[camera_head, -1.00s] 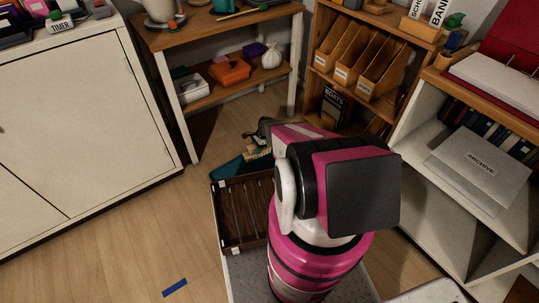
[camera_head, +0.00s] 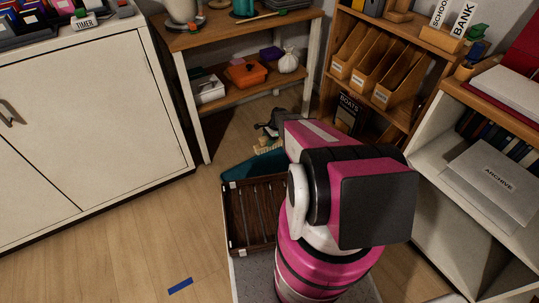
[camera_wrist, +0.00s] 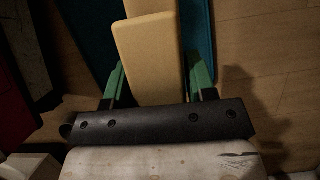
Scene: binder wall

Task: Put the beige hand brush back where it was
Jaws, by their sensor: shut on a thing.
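The beige hand brush (camera_wrist: 151,50) fills the middle of the wrist view, between the two green fingertips of my gripper (camera_wrist: 156,78). My gripper is shut on it. In the head view a small beige part (camera_head: 268,147) of it shows beside my dark gripper (camera_head: 272,127), low in front of the wooden shelf unit; my arm hides much of that area. A teal surface (camera_head: 248,164) lies just below and left of it, and teal also shows on both sides of the brush in the wrist view (camera_wrist: 200,35). I cannot tell whether the brush touches it.
A brown slatted tray (camera_head: 250,215) is beside my arm. A wooden shelf unit (camera_head: 203,38) holds an orange box (camera_head: 246,72).

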